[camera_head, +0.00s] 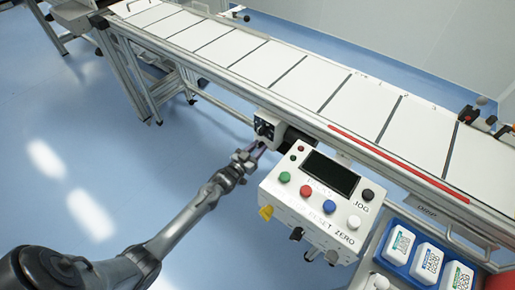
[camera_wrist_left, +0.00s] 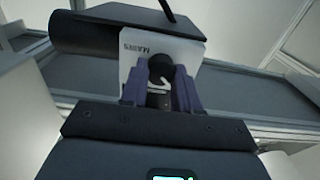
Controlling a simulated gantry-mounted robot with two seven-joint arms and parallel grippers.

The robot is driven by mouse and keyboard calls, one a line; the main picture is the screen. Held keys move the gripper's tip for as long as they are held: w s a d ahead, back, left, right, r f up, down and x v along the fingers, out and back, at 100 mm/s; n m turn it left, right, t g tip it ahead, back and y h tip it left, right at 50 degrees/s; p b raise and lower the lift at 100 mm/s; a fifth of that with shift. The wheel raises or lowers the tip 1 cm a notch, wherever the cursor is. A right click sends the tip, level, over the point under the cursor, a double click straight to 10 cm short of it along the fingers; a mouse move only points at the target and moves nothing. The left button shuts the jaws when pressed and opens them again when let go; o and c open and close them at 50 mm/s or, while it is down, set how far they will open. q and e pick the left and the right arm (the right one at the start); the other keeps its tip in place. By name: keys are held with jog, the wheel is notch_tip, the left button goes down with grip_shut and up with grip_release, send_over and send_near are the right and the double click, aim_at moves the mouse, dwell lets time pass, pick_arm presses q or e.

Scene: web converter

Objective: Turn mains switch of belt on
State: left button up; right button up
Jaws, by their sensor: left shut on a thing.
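The mains switch is a round black knob (camera_wrist_left: 161,70) with a light mark, on a white panel labelled MAINS (camera_wrist_left: 135,48). In the head view its small box (camera_head: 267,128) hangs under the near edge of the belt (camera_head: 300,80). My left gripper (camera_wrist_left: 160,92) has its two purple fingers on either side of the knob, shut on it. In the head view the left gripper (camera_head: 257,150) reaches up to the front of the box, and the knob is too small to make out well. My right gripper is not in view.
A control box (camera_head: 318,200) with a dark screen and coloured buttons stands just right of the left gripper. A blue tray (camera_head: 385,262) with white bottles is at the lower right. The blue floor left of my arm is clear.

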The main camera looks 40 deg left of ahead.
pick_arm(q)
grip_shut()
jog(key=shift+m, duration=0.3)
jog(key=m+p, duration=0.1)
jog(key=m, duration=0.1)
jog(key=shift+m+p, duration=0.3)
jog(key=shift+m, duration=0.1)
jog(key=m+p, duration=0.1)
jog(key=m, duration=0.4)
jog(key=shift+d+p, duration=0.15)
jog(key=shift+p, duration=0.15)
jog(key=m+p, duration=0.1)
jog(key=m, duration=0.3)
jog(key=shift+f+m, duration=0.1)
jog(key=shift+m, duration=0.3)
jog(key=m, duration=0.4)
jog(key=shift+f+m+p, duration=0.1)
jog(key=shift+m+p, duration=0.2)
